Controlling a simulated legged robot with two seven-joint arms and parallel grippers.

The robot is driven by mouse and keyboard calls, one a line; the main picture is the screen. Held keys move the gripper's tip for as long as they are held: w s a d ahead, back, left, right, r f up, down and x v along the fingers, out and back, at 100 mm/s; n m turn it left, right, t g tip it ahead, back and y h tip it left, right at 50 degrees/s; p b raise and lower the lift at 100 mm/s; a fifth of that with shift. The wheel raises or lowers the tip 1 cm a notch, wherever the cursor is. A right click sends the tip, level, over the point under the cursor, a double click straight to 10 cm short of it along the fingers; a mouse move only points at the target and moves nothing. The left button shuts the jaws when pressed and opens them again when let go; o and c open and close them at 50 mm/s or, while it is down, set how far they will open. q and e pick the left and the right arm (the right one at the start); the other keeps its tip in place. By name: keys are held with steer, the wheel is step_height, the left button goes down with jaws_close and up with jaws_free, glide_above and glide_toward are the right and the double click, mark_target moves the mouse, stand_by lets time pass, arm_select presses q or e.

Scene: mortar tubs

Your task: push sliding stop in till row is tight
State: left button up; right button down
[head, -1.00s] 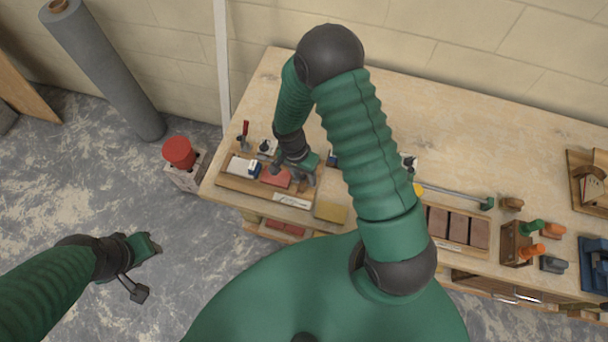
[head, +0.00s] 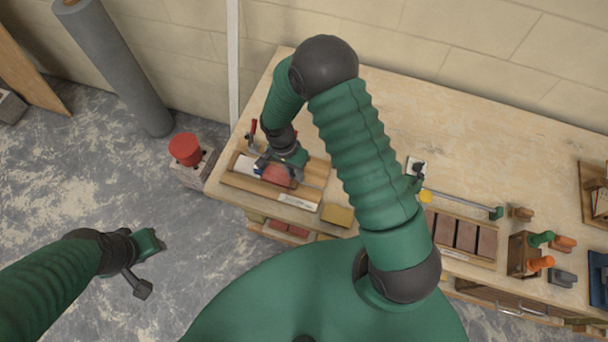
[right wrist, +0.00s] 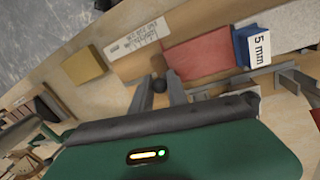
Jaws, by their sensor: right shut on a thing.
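A wooden tray (head: 240,184) lies at the left end of the bench with a row in it. The row holds a pale grey block (right wrist: 285,25), a blue spacer marked 5 mm (right wrist: 250,46) and a red brick (right wrist: 200,58). In the right wrist view the spacer sits against the brick. My right gripper (head: 281,171) is over the tray, its fingers closed around a dark knob (right wrist: 159,86) of the sliding stop. The gripper hides much of the stop, so its contact with the brick is unclear. My left gripper (head: 148,246) hangs over the floor; its jaws are unclear.
A red-handled clamp (head: 252,131) stands behind the tray's left end. A yellow block (head: 338,215) lies at its front right. A second tray of brown blocks (head: 465,236) and tools are farther right.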

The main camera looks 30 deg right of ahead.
steer(key=c, duration=1.4)
jaws_free()
steer(key=shift+a, duration=0.15)
steer(key=shift+o, duration=0.5)
steer(key=shift+w, duration=0.1)
steer(key=shift+a, duration=0.1)
step_height(320, 180, up, 16)
steer(key=w+a+b, duration=0.1)
steer(key=w+b, duration=0.1)
steer(key=w, duration=0.1)
steer(key=shift+a+r, duration=0.25)
steer(key=shift+a, duration=0.1)
steer(key=s+d+f+n+t+y+b, duration=0.1)
steer(key=s+f+n+t+b, duration=0.2)
steer(key=s+n, duration=0.8)
steer(key=shift+f+n+t, duration=0.15)
steer(key=shift+n+t, duration=0.45)
steer(key=shift+t, duration=0.2)
